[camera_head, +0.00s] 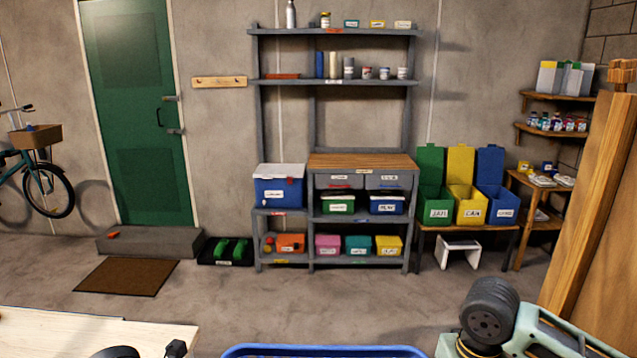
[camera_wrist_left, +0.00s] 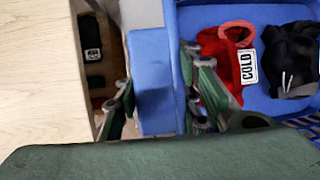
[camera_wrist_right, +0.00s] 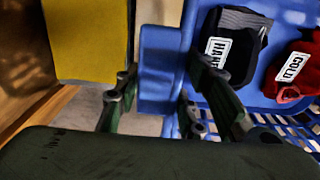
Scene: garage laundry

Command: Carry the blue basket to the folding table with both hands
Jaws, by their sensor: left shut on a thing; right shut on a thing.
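The blue basket (camera_head: 322,351) shows only its rim at the bottom of the head view. In the left wrist view, the basket (camera_wrist_left: 185,30) holds a red cloth (camera_wrist_left: 225,65) labelled COLD and a dark cloth (camera_wrist_left: 290,60). My left gripper (camera_wrist_left: 155,85) is shut on its blue edge, one finger on each side. In the right wrist view, my right gripper (camera_wrist_right: 160,90) is shut on the opposite blue edge, beside a dark cloth (camera_wrist_right: 235,45). A pale wood tabletop (camera_head: 90,335), possibly the folding table, is at lower left; it also fills the left of the left wrist view (camera_wrist_left: 40,80).
A grey shelf unit (camera_head: 412,210) stands against the back wall. Coloured bins (camera_head: 435,205) and a white stool (camera_head: 459,247) are right of it. Wooden boards (camera_head: 590,200) rise at the right. A yellow panel (camera_wrist_right: 88,40) is near my right gripper. The middle floor is clear.

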